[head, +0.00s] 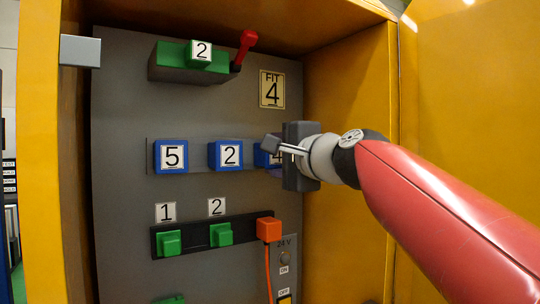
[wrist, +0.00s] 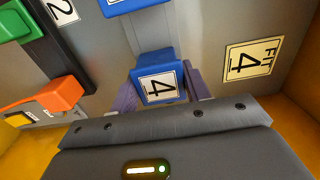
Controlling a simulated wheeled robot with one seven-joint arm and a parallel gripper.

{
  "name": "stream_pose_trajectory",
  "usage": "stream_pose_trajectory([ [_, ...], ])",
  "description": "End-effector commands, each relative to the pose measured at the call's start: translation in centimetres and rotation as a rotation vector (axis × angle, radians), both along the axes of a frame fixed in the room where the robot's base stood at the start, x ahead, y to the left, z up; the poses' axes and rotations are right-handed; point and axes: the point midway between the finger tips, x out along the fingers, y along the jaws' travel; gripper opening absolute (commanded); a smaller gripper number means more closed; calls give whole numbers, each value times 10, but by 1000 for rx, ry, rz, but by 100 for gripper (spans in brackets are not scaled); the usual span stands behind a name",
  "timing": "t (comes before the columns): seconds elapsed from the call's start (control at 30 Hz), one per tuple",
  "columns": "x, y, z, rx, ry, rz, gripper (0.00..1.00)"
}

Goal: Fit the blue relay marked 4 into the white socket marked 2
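The blue relay marked 4 (head: 262,157) is at the right end of a row of blue blocks on the grey panel, partly hidden by my gripper in the head view. In the wrist view the relay (wrist: 160,82) shows its 4 turned sideways. My gripper (wrist: 160,90) is at the relay, with its fingers on two opposite sides. Whether they press on it cannot be told. No plainly white socket shows. White tags marked 2 show above a green block on the black rail (head: 216,206) and on the upper green block (head: 201,51).
Blue blocks marked 5 (head: 171,156) and 2 (head: 226,155) stand left of the relay. A FIT 4 sign (head: 272,89) is above it. A red lever (head: 244,48) sticks out at the top. An orange plug (head: 268,229) with a cable is below. Yellow cabinet walls (head: 349,110) enclose the panel.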

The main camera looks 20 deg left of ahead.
Motion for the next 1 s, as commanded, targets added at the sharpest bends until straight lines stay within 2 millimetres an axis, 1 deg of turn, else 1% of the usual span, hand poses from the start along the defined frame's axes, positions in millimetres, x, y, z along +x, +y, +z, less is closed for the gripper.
stream_pose_trajectory([
  [0.03,0,0,0,0,0,0,32],
  [0.1,0,0,0,0,0,0,23],
  [1.0,-6,-8,0,1,-1,0,23],
])
